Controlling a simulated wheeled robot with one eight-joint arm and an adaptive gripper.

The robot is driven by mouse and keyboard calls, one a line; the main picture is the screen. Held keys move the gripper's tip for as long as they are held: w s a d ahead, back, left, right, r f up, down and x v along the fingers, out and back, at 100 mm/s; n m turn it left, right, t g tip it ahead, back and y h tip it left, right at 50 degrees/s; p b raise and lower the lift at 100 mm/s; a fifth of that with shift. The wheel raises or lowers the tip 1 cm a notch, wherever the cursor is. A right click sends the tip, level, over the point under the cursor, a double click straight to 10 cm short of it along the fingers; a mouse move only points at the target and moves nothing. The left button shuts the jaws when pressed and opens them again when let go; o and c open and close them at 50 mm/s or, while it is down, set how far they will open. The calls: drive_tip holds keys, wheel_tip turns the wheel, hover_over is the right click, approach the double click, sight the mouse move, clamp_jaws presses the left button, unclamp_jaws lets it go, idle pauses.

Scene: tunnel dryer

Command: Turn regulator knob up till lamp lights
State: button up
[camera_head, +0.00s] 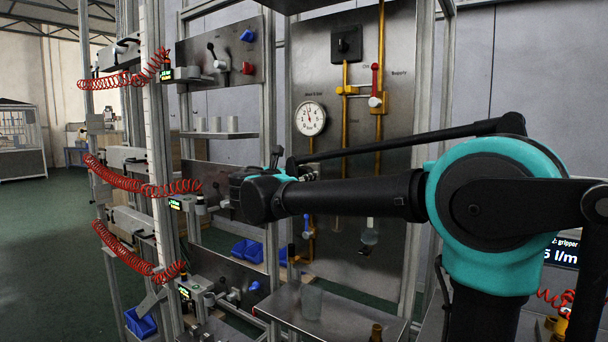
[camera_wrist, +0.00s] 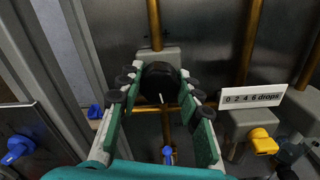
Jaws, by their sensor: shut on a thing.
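The round black regulator knob (camera_wrist: 160,82) shows in the wrist view, on a grey block with a brass pipe above it. It has a white pointer line. My gripper (camera_wrist: 159,90) has its teal fingers with black pads on both sides of the knob and is shut on it. In the head view my gripper (camera_head: 290,172) is at the steel panel, below the round white dial gauge (camera_head: 310,118); the knob is hidden there. I cannot make out a lit lamp in either view.
A label reading "0 2 4 6 drops" (camera_wrist: 253,96) and a yellow knob (camera_wrist: 262,141) are right of my gripper. A blue knob (camera_wrist: 17,150) is at the left. Brass pipes run close by. A shelf (camera_head: 345,322) with a clear beaker (camera_head: 311,302) stands below.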

drive_tip(key=shift+m, duration=0.3)
drive_tip(key=o, duration=1.2)
drive_tip(key=shift+c, duration=0.2)
drive_tip(key=shift+s, duration=0.1)
drive_tip(key=v, duration=1.2)
